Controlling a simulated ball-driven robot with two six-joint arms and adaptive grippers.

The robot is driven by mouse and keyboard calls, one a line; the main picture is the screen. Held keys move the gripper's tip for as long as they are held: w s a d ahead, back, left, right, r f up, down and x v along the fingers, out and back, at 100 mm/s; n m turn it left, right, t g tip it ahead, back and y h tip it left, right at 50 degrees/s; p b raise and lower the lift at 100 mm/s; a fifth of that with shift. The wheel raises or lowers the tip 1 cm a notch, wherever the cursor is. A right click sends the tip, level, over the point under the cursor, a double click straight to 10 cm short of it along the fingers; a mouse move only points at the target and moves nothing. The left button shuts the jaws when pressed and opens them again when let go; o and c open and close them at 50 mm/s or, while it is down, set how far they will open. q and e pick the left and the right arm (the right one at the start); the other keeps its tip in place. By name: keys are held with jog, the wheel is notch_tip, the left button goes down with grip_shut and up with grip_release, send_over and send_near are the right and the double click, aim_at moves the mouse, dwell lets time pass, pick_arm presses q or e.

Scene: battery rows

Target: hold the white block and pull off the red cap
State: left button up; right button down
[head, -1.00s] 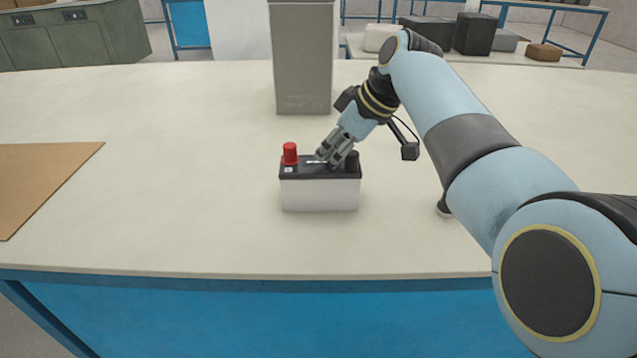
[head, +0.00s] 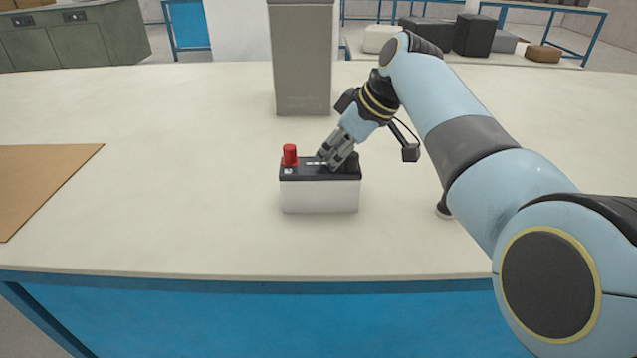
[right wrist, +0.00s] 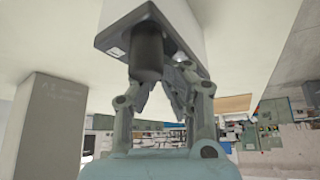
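The white block (head: 319,196) is a battery-like box with a dark top, upright on the table. The red cap (head: 290,155) stands on the top's left end. A dark cap (head: 351,163) stands at the right end, and it looms in front of the fingers in the right wrist view (right wrist: 147,52). My right gripper (head: 329,160) points down at the top between the two caps. The dark cap partly hides its fingertips, so I cannot tell whether they grip anything. My left gripper is not in view.
A tall grey box (head: 302,60) stands behind the block. A brown board (head: 40,180) lies on the table (head: 200,200) at the left. The table is clear between the board and the block, and in front of the block.

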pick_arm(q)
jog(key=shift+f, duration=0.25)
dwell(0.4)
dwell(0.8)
